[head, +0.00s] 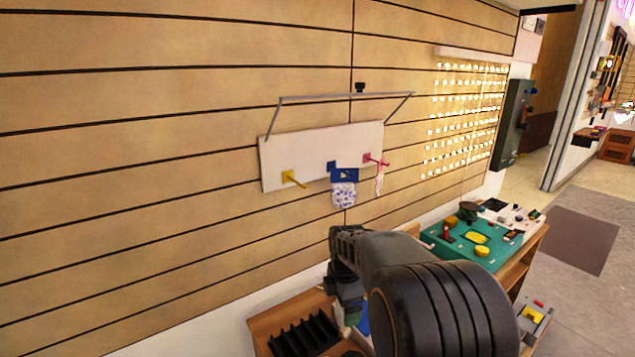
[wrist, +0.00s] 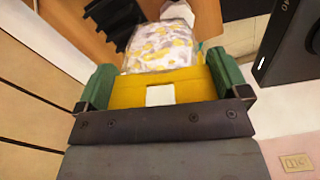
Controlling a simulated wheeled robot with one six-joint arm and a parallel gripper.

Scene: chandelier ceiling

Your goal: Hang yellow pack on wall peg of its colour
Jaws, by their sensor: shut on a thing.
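In the wrist view my gripper (wrist: 158,92) is shut on the yellow pack. Its green fingers press on both sides of the pack's yellow header (wrist: 115,92), which has a white-looking hole. The clear bag with yellow and white bits (wrist: 162,48) extends beyond the header. In the head view my gripper (head: 348,305) is low in front of the wall, mostly behind my own arm, and the pack is hidden there. A white board (head: 330,148) on the wall bears a bare yellow peg (head: 293,178) at left, a blue peg (head: 331,166) and a pink peg (head: 371,159).
A blue-headed pack (head: 344,188) hangs at the blue peg and a pink pack (head: 379,180) at the pink peg. A thin grey bar (head: 340,95) spans above the board. Below are a black slotted rack (head: 305,337) and, at right, a cluttered green-topped table (head: 475,245).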

